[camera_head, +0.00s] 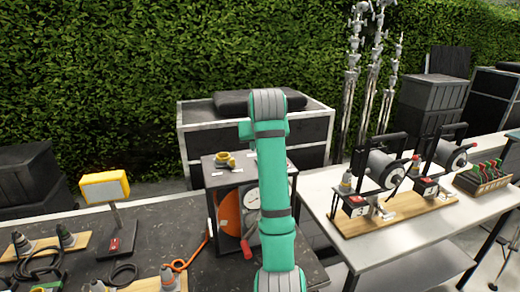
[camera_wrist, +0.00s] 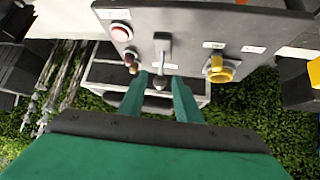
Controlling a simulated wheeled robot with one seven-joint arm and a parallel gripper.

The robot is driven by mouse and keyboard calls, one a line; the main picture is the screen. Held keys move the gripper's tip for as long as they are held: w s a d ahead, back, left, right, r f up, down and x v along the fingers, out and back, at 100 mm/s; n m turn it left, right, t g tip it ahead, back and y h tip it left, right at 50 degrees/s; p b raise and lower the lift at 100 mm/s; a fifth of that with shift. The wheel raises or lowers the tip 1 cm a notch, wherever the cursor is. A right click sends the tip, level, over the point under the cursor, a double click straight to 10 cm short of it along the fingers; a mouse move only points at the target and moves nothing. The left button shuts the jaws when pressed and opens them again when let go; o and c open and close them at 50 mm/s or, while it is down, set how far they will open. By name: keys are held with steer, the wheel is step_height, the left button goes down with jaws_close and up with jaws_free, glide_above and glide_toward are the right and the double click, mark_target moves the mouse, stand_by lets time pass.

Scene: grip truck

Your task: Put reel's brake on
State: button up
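The reel (camera_head: 229,214) is an orange disc in a dark housing (camera_head: 222,180) in the middle of the head view, partly hidden by my green arm. A dark panel (camera_wrist: 200,32) fills the top of the wrist view, with a grey lever (camera_wrist: 161,55) ending in a rounded knob. My gripper (camera_wrist: 160,78) is open, its two green fingers on either side of the lever's knob end. I cannot tell whether they touch it. The panel's labels are unreadable, so I cannot tell which part is the brake. My gripper is hidden in the head view.
The panel also has a red button (camera_wrist: 121,32) and a yellow socket (camera_wrist: 220,70) beside the lever. Two small winding machines on a board (camera_head: 410,212) stand on the right table.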

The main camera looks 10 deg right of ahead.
steer(key=v, duration=0.5)
steer(key=shift+s+r, duration=0.1)
